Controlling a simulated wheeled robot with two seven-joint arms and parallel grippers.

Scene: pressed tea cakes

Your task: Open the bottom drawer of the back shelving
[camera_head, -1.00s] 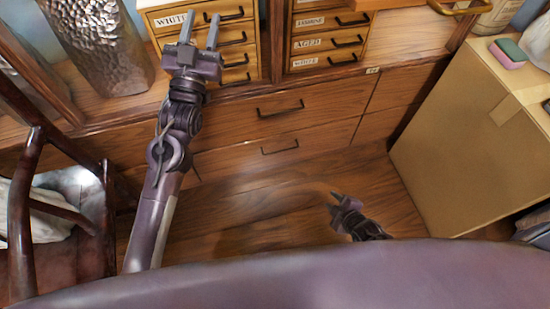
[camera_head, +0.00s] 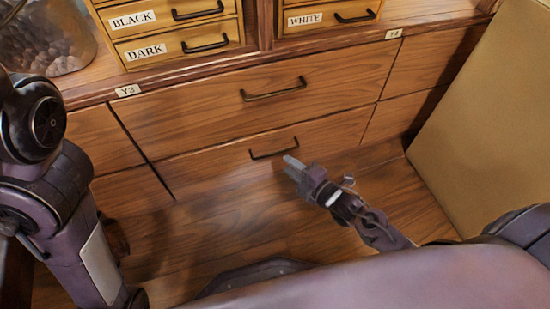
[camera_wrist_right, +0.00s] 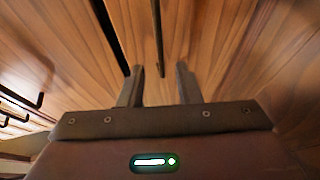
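The bottom drawer (camera_head: 215,165) is the lower wide wooden drawer at the base of the back shelving. Its front looks flush and shut. Its dark bar handle (camera_head: 274,149) lies across the middle, and it also shows end-on in the right wrist view (camera_wrist_right: 157,35). My right gripper (camera_head: 291,164) is just in front of the handle's right part. In the right wrist view my right gripper's fingers (camera_wrist_right: 159,75) are apart, with the handle lined up beyond the gap between them. I cannot tell whether they touch it. My left arm shows at the left, with its gripper out of view.
A wide upper drawer (camera_head: 270,85) with its own handle sits directly above. Small labelled drawers (camera_head: 180,42) and a glass jar (camera_head: 45,40) stand on the ledge. A large tan box (camera_head: 490,110) stands at the right. The wooden floor (camera_head: 235,225) before the drawer is clear.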

